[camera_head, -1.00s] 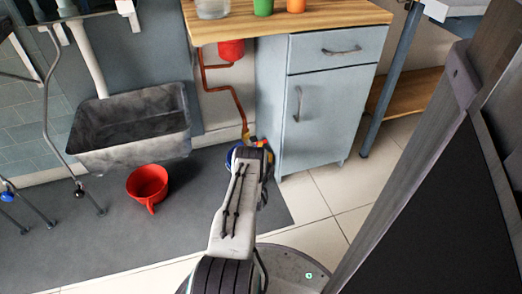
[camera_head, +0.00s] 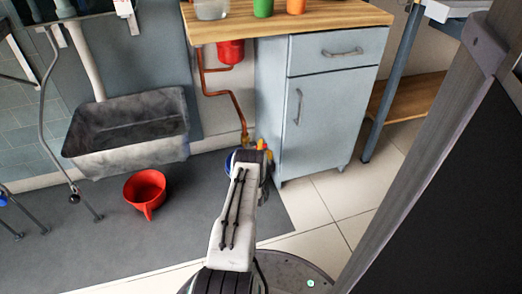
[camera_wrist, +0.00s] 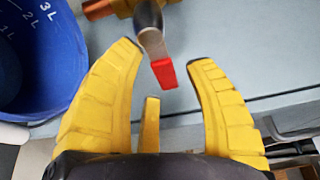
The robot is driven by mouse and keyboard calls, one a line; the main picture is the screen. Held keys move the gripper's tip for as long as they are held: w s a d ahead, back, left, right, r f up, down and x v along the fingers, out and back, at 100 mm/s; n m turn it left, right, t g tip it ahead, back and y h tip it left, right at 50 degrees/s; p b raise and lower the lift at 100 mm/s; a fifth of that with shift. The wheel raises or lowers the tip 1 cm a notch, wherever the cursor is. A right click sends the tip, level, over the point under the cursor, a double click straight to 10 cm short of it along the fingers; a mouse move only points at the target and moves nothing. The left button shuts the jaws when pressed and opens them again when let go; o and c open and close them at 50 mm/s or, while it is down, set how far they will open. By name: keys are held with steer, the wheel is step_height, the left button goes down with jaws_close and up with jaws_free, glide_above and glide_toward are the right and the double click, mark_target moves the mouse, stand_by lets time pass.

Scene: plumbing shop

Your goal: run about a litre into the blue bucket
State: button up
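The blue bucket (camera_wrist: 40,60) is at the left of the wrist view, with white 1L, 2L and 3L marks inside. In the head view only a blue edge (camera_head: 228,160) shows beside my arm. A brass tap (camera_wrist: 108,8) is at the top of the wrist view, with a grey lever (camera_wrist: 151,35) ending in a red tip (camera_wrist: 164,74). My gripper (camera_wrist: 163,55) has its yellow fingers apart, with the red tip in the gap between them. I cannot tell whether a finger touches it. In the head view my gripper (camera_head: 262,151) is low beside the cabinet. No water stream is visible.
A grey-blue cabinet (camera_head: 330,115) stands right of my gripper. A copper pipe (camera_head: 225,95) runs down the wall behind. A red container (camera_head: 146,187) sits on the dark mat (camera_head: 100,240), below a grey trough (camera_head: 130,155). A large dark panel (camera_head: 455,200) fills the right side.

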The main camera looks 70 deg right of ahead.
jaws_close()
stand_by(0.3)
steer(key=shift+r, duration=0.1)
